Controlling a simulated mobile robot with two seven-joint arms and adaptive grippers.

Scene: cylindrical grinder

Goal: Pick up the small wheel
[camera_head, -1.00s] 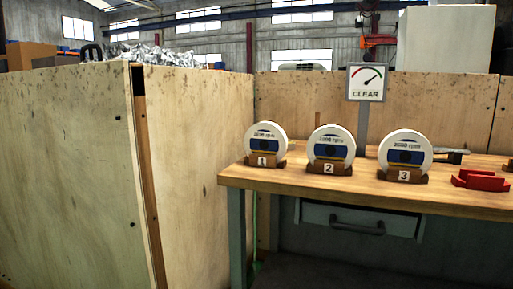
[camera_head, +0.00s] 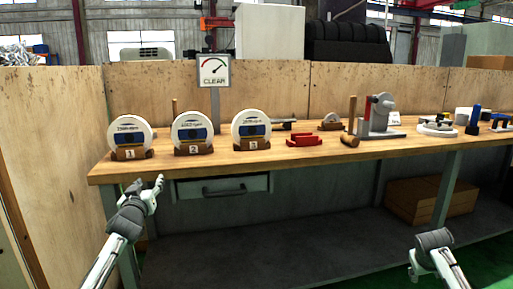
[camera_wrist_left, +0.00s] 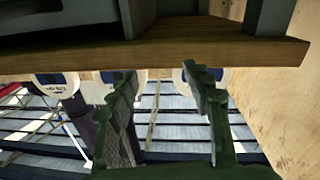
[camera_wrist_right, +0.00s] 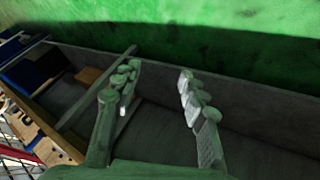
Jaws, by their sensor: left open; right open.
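Three white grinding wheels with blue labels stand upright in brown holders on the bench: wheel 1 (camera_head: 131,133), wheel 2 (camera_head: 192,129) and wheel 3 (camera_head: 251,128). They look similar in size.
The wooden bench (camera_head: 300,160) has a drawer (camera_head: 222,188) under its left part. A red block (camera_head: 304,140), a mallet (camera_head: 350,125), a grey fixture (camera_head: 380,118) and other items stand on it. A gauge sign reading CLEAR (camera_head: 213,71) rises behind. A cardboard box (camera_head: 420,200) is below.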

